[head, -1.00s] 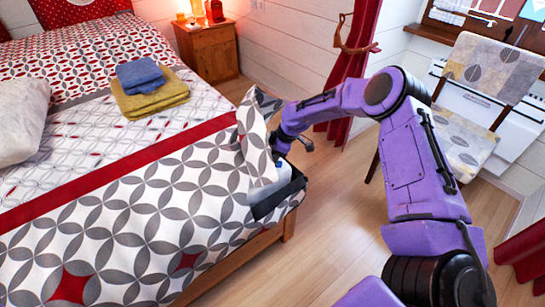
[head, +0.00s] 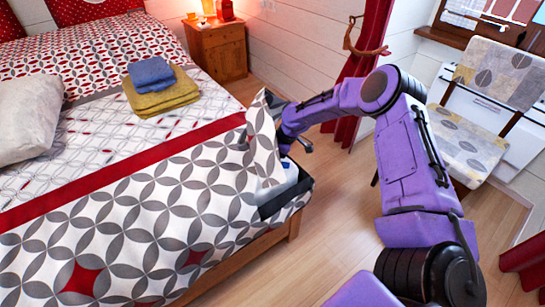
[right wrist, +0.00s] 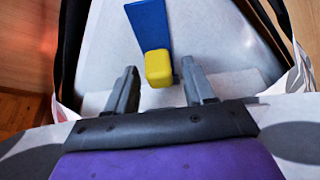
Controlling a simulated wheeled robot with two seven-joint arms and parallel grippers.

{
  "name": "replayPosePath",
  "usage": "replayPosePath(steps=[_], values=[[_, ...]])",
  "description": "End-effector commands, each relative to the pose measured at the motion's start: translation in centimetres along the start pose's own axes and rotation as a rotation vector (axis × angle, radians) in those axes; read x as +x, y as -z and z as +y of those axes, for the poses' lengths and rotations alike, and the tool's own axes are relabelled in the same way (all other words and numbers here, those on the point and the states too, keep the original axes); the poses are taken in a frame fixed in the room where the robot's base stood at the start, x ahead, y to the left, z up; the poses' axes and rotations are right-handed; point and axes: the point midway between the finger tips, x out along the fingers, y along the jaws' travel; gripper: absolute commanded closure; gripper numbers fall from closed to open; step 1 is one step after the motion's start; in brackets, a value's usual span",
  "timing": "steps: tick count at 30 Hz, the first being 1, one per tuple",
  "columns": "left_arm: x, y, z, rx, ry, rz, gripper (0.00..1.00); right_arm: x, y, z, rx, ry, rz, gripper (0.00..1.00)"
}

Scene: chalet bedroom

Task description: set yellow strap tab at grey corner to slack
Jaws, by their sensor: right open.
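The yellow strap tab (right wrist: 157,68) sits at the near end of a blue strap (right wrist: 148,28) on a pale surface in the right wrist view. My right gripper (right wrist: 159,73) is open, with one finger on each side of the tab and a gap to both. I cannot tell whether the fingers are level with it in depth. In the head view my right gripper (head: 303,146) is at the bed's foot corner, partly behind the folded-up cover. A dark grey corner band (head: 286,200) shows there below a pale patch. The tab is hidden in the head view. My left gripper is out of view.
The folded patterned cover (head: 264,145) stands up beside my right wrist. The wooden bed frame (head: 240,256) runs below. Folded towels (head: 160,95) and a white pillow (head: 27,118) lie on the bed. A chair (head: 470,140) stands right; the floor between is clear.

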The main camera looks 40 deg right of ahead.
Motion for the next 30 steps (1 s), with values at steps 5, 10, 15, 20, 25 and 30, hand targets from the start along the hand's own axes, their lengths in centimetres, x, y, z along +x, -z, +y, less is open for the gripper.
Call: replayPosePath(steps=[5, 10, 15, 20, 25, 30], values=[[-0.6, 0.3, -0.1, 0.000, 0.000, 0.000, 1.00, -2.5, 0.2, 0.1, -0.001, -0.002, 0.002, 0.47], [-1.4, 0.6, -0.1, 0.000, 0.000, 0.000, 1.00, -6.8, 0.3, 0.1, 0.000, -0.003, 0.004, 0.47], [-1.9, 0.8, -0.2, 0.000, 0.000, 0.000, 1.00, -9.7, 0.1, 0.0, -0.001, -0.001, 0.002, 0.47], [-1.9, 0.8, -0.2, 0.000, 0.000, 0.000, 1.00, -10.6, 0.0, 0.0, 0.000, -0.001, 0.000, 0.47], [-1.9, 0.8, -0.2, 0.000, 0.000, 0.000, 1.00, -10.5, 0.0, 0.0, 0.000, 0.000, 0.000, 0.47], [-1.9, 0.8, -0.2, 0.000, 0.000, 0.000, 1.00, -10.5, -0.1, 0.0, 0.002, -0.001, 0.000, 0.92]])
